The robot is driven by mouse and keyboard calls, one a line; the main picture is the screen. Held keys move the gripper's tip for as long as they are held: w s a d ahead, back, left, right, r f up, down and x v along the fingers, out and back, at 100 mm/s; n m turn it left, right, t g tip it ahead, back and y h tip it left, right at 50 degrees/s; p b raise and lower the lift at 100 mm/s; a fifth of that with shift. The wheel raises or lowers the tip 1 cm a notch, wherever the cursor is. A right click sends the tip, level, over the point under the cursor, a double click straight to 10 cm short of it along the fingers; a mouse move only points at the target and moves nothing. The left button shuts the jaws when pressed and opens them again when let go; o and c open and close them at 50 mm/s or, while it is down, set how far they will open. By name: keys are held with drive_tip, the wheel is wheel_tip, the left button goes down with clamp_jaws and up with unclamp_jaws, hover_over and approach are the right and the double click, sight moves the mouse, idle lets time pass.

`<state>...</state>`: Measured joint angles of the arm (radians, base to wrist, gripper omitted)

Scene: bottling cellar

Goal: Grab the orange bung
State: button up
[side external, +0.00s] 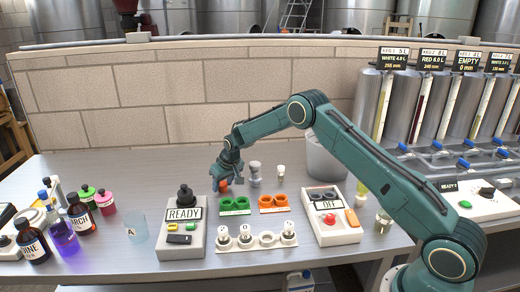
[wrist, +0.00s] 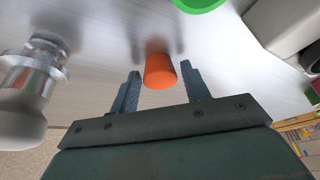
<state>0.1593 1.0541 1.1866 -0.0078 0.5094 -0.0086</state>
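The orange bung (wrist: 160,70) stands on the grey table in the wrist view, just beyond and between my fingertips. My gripper (wrist: 160,82) is open, with one finger on each side of the bung and a visible gap on both sides. In the side external view the orange bung (side external: 223,186) shows low beside my gripper (side external: 220,178), which points down over the table. The fingers partly cover the bung there.
A metal-and-grey fitting (wrist: 30,85) stands close left of my gripper in the wrist view. A green ring holder (side external: 235,206) and an orange holder (side external: 272,203) lie nearby. The READY box (side external: 196,240) stands in front. A pale bucket (side external: 325,158) is to the right.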

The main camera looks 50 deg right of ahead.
sight(223, 184)
drive_tip(key=c, duration=0.6)
drive_tip(key=shift+r, duration=0.1)
drive_tip(key=shift+c, duration=0.2)
wheel_tip(223, 184, up, 20)
idle(0.8)
